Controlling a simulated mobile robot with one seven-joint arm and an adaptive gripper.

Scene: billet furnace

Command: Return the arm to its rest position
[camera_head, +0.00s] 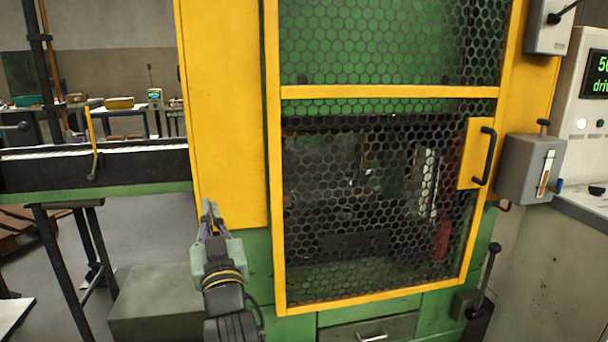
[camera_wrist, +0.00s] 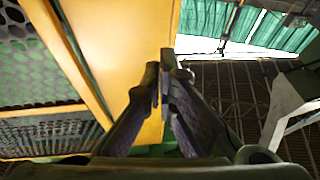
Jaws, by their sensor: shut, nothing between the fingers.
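My gripper (camera_head: 211,208) is at the lower left of the middle in the head view, in front of the yellow panel (camera_head: 222,120) of the machine. Its fingers point up and look shut, with nothing between them. In the wrist view my gripper (camera_wrist: 166,75) is seen from behind, its two fingertips together against the same yellow panel (camera_wrist: 120,50). I cannot tell the exact gap between my gripper and the panel.
A yellow-framed mesh door (camera_head: 390,92) with a black handle (camera_head: 486,156) is closed right of my gripper. A lever (camera_head: 490,262) sticks out at the lower right. A conveyor (camera_head: 90,168) stands at left. A low grey-green box (camera_head: 155,300) is on the floor below.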

